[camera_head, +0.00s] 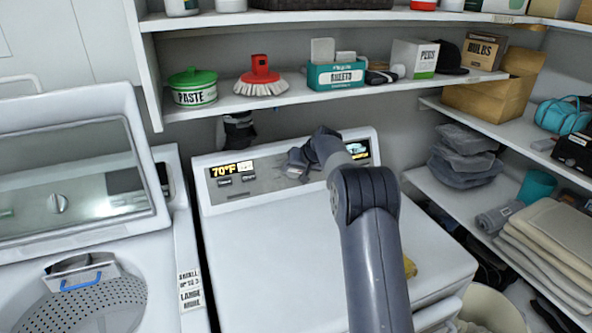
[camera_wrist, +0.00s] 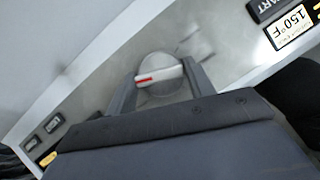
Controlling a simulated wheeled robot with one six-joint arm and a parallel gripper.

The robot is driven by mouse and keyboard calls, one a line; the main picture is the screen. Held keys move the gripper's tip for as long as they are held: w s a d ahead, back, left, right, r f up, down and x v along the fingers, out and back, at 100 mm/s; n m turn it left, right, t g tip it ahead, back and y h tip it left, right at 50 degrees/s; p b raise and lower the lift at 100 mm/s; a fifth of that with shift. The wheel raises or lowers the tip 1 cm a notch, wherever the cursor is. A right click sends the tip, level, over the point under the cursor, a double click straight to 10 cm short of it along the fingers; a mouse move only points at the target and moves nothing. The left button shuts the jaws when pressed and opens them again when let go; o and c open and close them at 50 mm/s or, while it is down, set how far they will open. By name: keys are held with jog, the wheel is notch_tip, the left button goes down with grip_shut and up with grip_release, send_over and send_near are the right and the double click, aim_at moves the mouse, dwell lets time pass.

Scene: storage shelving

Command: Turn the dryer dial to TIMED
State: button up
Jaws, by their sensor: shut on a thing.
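The dryer (camera_head: 300,240) is the white machine in the middle of the head view, with a grey control panel (camera_head: 262,184) along its back. In the wrist view the dial (camera_wrist: 160,75) is a round grey knob with a white bar handle and a red mark. My gripper (camera_wrist: 160,88) is shut on the bar, one finger at each end. In the head view my gripper (camera_head: 298,160) is at the panel and my arm hides the dial. The lettering around the dial is too blurred to read.
A washer (camera_head: 185,250) with its lid raised stands to the left. A shelf (camera_head: 290,98) with a paste pot (camera_head: 193,88), a red brush (camera_head: 261,78) and boxes hangs above the dryer panel. Shelves with folded cloths (camera_head: 550,240) are on the right. The dryer top is mostly clear.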

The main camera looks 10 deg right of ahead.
jog(key=shift+f, duration=0.1)
dwell(0.4)
jog(key=o, duration=0.9)
jog(key=shift+o, duration=0.2)
jog(key=b+v, duration=0.2)
jog(key=v, duration=0.9)
jog(key=shift+w+f, duration=0.1)
jog(key=shift+w, duration=0.05)
jog(key=p+x, duration=0.2)
jog(key=x, duration=0.8)
jog(key=shift+w+a+f, duration=0.15)
jog(key=shift+f, duration=0.05)
